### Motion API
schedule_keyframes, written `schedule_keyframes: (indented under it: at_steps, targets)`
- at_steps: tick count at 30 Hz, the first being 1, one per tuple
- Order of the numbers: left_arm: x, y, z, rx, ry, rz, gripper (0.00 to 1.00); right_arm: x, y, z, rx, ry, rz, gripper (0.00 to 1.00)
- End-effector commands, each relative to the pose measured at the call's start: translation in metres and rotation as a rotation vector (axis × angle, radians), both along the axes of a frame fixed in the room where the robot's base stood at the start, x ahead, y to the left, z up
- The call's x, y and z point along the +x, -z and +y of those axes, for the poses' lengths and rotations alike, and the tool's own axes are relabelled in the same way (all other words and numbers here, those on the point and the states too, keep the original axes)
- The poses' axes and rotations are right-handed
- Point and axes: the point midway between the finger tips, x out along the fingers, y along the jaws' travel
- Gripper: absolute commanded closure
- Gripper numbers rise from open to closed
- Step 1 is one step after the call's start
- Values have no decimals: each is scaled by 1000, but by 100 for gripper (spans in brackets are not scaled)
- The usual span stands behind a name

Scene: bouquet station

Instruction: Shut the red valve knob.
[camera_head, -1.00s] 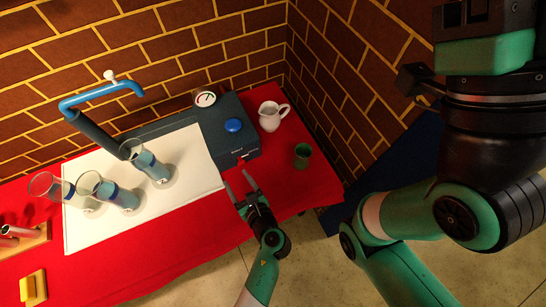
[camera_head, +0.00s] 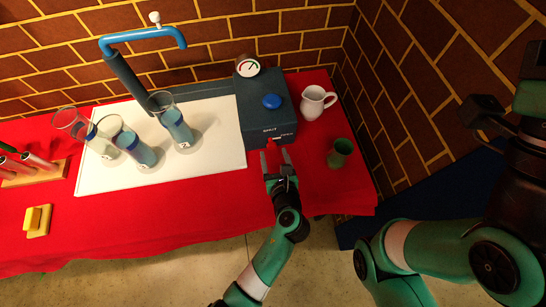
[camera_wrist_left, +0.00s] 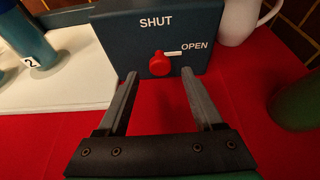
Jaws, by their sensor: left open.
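The red valve knob (camera_head: 271,144) is on the front of the dark blue box (camera_head: 262,112). In the left wrist view the knob (camera_wrist_left: 159,65) has a white pointer directed right toward the word OPEN; the word SHUT is above it. My left gripper (camera_head: 276,153) is open in front of the box. Its fingers (camera_wrist_left: 160,76) appear on either side of the knob, with no clear contact; I cannot tell how far the tips are from the panel. My right arm fills the right side of the head view, but no gripper fingers show there.
A white jug (camera_head: 313,103) and a green cup (camera_head: 340,152) stand right of the box. A gauge (camera_head: 248,67) and blue button (camera_head: 272,101) top the box.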

Motion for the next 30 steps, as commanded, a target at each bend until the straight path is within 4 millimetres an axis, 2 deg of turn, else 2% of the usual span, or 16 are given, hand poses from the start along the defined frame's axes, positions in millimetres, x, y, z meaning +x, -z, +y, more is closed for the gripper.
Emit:
schedule_keyframes:
  at_steps: [1, 6, 14, 17, 26, 30]
  targets:
    - [8, 8, 1, -1, -2, -1, 32, 0, 12, 0, 0, 0, 0, 40]
    - [24, 11, 4, -1, 0, 0, 32, 0, 19, 0, 0, 0, -1, 40]
    - [26, 10, 4, 0, 1, 0, 32, 0, 18, 0, 0, 0, -1, 40]
    - [26, 10, 4, 0, 1, 0, 46, 0, 18, 0, 0, 0, -1, 40]
    - [25, 10, 4, -1, 1, 1, 100, 0, 18, 0, 0, 0, -1, 40]
    - [25, 10, 4, -1, 1, 1, 100, 0, 18, 0, 0, 0, -1, 40]
